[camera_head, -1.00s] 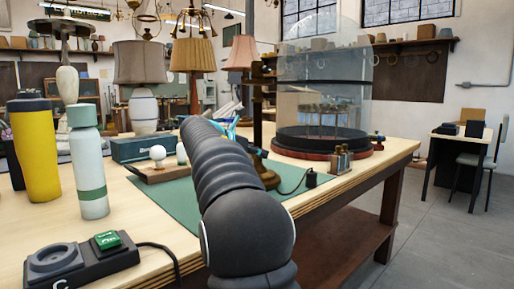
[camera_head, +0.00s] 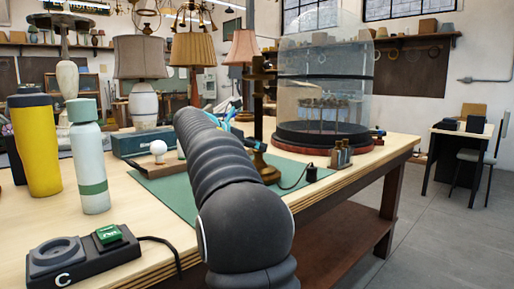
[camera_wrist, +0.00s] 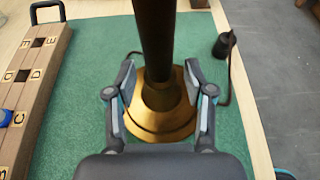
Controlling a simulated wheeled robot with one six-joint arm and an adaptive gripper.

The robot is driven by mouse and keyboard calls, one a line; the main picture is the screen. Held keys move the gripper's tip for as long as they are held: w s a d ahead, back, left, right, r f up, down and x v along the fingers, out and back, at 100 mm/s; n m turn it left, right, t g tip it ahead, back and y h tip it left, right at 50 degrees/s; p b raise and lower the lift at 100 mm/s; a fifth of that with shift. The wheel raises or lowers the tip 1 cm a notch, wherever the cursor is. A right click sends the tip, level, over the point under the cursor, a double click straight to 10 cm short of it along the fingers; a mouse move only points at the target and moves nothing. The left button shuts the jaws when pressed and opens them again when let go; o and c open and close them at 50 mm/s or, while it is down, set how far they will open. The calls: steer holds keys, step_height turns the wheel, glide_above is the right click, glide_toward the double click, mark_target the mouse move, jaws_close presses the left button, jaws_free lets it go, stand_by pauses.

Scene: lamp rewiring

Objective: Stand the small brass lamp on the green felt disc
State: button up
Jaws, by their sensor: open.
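A brass lamp stands upright with a dark stem and a round, shiny brass base. Its stem (camera_head: 259,115) rises behind my arm in the head view, and its base (camera_wrist: 160,122) shows in the wrist view. My gripper (camera_wrist: 160,82) is open, with one finger on each side of the stem, above the base. I cannot tell whether either finger touches it. The lamp's top is out of the wrist view. The lamp stands on a green rectangular mat (camera_head: 178,192). I cannot make out a separate green felt disc in either view.
A lettered wooden block (camera_wrist: 42,75) lies left of the lamp. A black plug (camera_wrist: 224,44) with a cord lies right. A glass dome (camera_head: 325,80) stands behind. A yellow tumbler (camera_head: 36,145), a pale bottle (camera_head: 91,165) and a black switch box (camera_head: 85,258) are at left.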

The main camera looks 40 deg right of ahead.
steer(key=v, duration=1)
steer(key=shift+p, duration=0.3)
